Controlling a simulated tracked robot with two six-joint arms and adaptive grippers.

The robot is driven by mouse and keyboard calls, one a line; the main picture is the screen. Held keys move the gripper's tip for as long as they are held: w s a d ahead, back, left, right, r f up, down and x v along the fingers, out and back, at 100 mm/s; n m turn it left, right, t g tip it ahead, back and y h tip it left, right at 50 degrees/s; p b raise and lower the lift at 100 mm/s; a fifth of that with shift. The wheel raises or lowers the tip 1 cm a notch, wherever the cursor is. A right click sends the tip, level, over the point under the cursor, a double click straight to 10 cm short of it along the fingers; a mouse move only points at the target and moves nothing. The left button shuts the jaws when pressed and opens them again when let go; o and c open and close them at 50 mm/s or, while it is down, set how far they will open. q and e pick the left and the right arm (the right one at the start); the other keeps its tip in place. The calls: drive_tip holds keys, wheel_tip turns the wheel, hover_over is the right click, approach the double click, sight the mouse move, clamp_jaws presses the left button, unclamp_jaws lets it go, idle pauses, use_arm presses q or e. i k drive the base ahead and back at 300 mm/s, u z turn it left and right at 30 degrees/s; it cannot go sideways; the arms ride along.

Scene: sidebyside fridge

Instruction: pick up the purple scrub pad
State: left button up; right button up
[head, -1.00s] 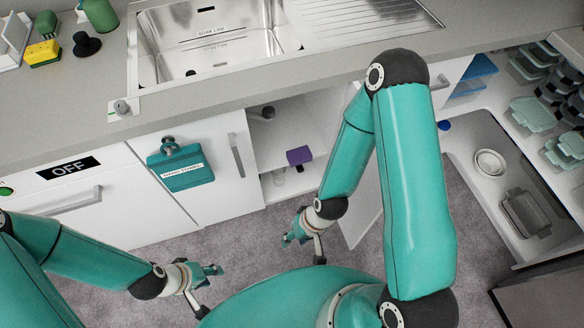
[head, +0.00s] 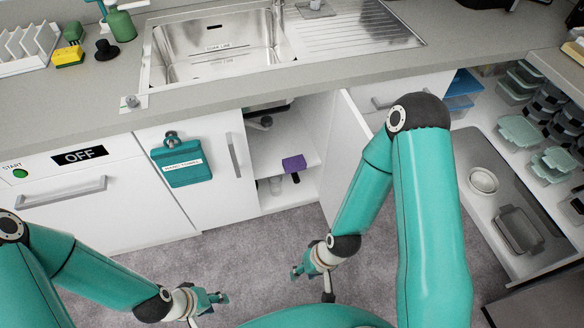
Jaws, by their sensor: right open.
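The purple scrub pad (head: 293,163) is a small block on the shelf inside the open white cabinet (head: 264,143) below the sink, near the shelf's front edge. My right gripper (head: 296,272) is open and empty in front of the cabinet. In the picture it is below the pad and clearly apart from it. My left gripper (head: 218,298) is further left, over the grey floor, apart from the pad. Its fingers are small and seen at an angle, so its opening is unclear.
The open cabinet door (head: 347,145) stands right of the opening, partly behind my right arm. A pulled-out drawer (head: 478,205) with dishes is at right. Carpet (head: 235,245) before the cabinet is free.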

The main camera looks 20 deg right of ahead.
sight(291, 165)
drive_tip(key=z, duration=0.1)
drive_tip(key=i, duration=0.9)
drive_tip(key=u, duration=0.1)
